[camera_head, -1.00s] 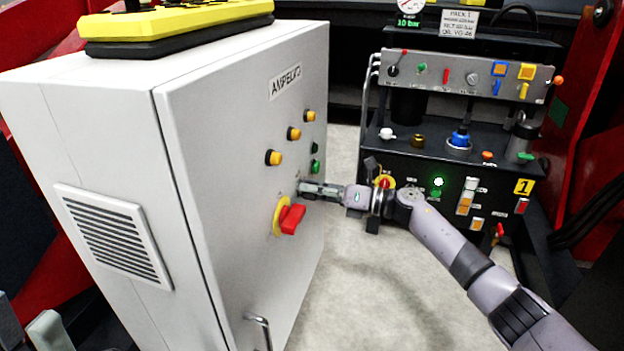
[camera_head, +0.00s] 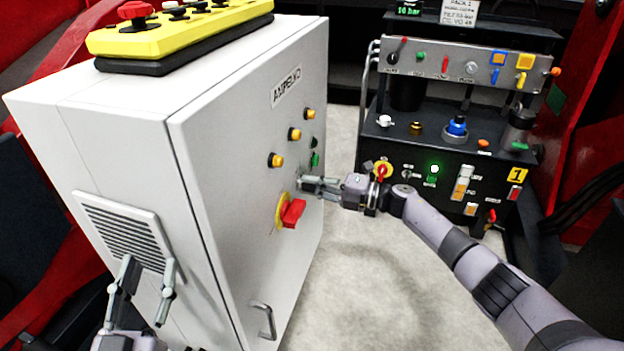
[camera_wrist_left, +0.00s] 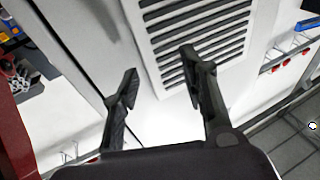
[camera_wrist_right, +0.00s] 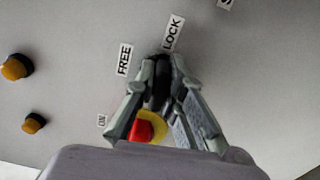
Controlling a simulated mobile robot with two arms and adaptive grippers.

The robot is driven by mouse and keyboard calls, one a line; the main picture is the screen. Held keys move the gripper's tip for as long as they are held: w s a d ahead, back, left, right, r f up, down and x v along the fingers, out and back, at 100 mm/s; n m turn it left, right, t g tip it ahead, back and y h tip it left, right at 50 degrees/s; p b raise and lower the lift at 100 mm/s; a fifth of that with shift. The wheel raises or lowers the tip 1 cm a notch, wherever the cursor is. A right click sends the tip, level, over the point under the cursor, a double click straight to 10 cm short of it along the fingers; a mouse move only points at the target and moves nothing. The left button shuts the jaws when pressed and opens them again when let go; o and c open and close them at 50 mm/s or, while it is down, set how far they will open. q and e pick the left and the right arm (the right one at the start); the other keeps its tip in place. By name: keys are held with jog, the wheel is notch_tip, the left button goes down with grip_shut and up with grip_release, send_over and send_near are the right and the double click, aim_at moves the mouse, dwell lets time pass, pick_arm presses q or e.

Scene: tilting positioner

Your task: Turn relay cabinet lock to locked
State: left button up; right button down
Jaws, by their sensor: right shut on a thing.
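The relay cabinet (camera_head: 235,200) is a white box on the left in the head view. In the right wrist view, my right gripper (camera_wrist_right: 163,68) is shut on the small dark lock (camera_wrist_right: 160,88), just below the labels FREE (camera_wrist_right: 124,59) and LOCK (camera_wrist_right: 173,33). The fingers hide most of the lock, so its exact angle is hard to tell. My left gripper (camera_head: 148,278) is open and empty near the vent grille (camera_head: 118,228) on the cabinet's side.
Yellow buttons (camera_head: 294,134) sit above the lock, and a bar handle (camera_head: 263,320) is low on the door. A yellow control box (camera_head: 185,28) lies on top. A black panel rack (camera_head: 450,150) stands at the right. Pale floor lies between them.

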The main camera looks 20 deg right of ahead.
pick_arm(q)
jog(key=shift+w+a+f+g, duration=0.15)
jog(key=shift+f+g, duration=0.65)
jog(key=shift+f, duration=0.5)
pick_arm(e)
jog(key=shift+m, duration=0.5)
jog(key=c, duration=1.7)
grip_release()
jog(key=shift+o, duration=0.2)
jog(key=v, duration=1.2)
